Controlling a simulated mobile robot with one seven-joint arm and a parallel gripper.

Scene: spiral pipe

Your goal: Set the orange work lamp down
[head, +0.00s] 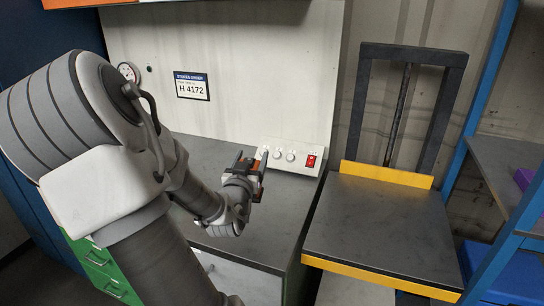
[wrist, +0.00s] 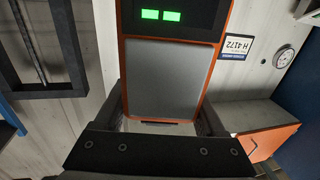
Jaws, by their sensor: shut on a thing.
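The orange work lamp (wrist: 168,78) fills the middle of the wrist view, with an orange frame, a grey panel and two lit green rectangles on a dark band. My gripper (head: 248,172) is shut on it. In the head view only small orange parts of the lamp (head: 262,166) show between the fingers; the rest is hidden. The lamp and gripper appear over the grey worktop (head: 262,238), in front of the white control box. I cannot tell whether the lamp touches the worktop.
The white control box (head: 280,155) with knobs and a red switch (head: 309,161) stands at the back of the worktop. A dark lift platform (head: 370,225) with yellow edges is to the right, beside a blue shelf rack (head: 478,100). The worktop's front and right are clear.

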